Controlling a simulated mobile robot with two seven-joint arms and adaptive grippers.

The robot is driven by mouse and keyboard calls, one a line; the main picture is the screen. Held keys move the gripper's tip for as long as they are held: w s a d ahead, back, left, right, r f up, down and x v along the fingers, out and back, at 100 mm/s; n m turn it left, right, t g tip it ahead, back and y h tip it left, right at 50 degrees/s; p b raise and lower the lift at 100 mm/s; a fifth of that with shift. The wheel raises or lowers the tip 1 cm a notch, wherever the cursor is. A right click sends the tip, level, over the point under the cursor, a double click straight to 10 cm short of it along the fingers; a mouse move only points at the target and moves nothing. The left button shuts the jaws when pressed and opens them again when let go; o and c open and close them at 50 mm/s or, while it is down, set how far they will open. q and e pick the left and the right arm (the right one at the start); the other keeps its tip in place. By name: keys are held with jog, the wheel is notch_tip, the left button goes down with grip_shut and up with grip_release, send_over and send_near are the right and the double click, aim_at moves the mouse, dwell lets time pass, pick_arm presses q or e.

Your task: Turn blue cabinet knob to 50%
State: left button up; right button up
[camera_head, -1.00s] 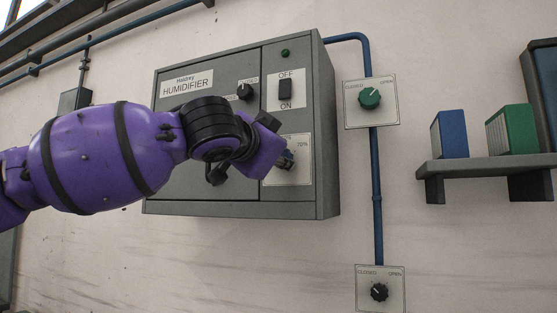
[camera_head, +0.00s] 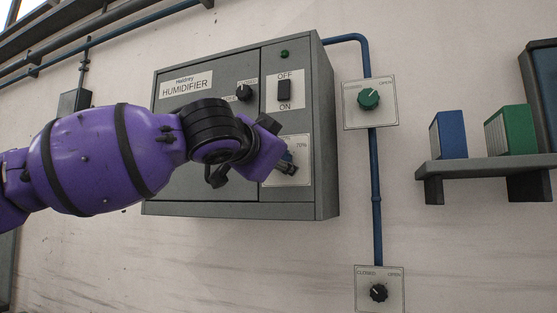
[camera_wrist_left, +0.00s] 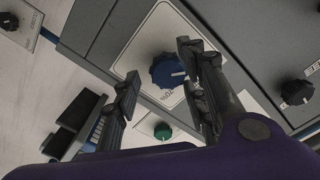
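The blue knob (camera_wrist_left: 168,70) sits on a white plate (camera_wrist_left: 150,40) of the grey humidifier cabinet in the left wrist view. Its white mark points to the right in that view. My left gripper (camera_wrist_left: 158,72) is open, with one finger on each side of the knob; I cannot tell whether they touch it. In the head view my left gripper (camera_head: 287,164) is at the knob's plate (camera_head: 299,176) on the cabinet's lower right, and hides most of the knob. A "70%" label shows beside it. My right gripper is in neither view.
Above the plate are a black ON/OFF switch (camera_head: 284,90) and a black knob (camera_head: 243,92). A green knob (camera_head: 368,98) and a lower black knob (camera_head: 378,292) are on wall plates along a blue pipe (camera_head: 376,200). A shelf (camera_head: 480,166) holds blue and green binders at right.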

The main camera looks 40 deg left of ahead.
pick_arm(q)
jog(key=v, duration=1.2)
jog(key=shift+f, duration=0.1)
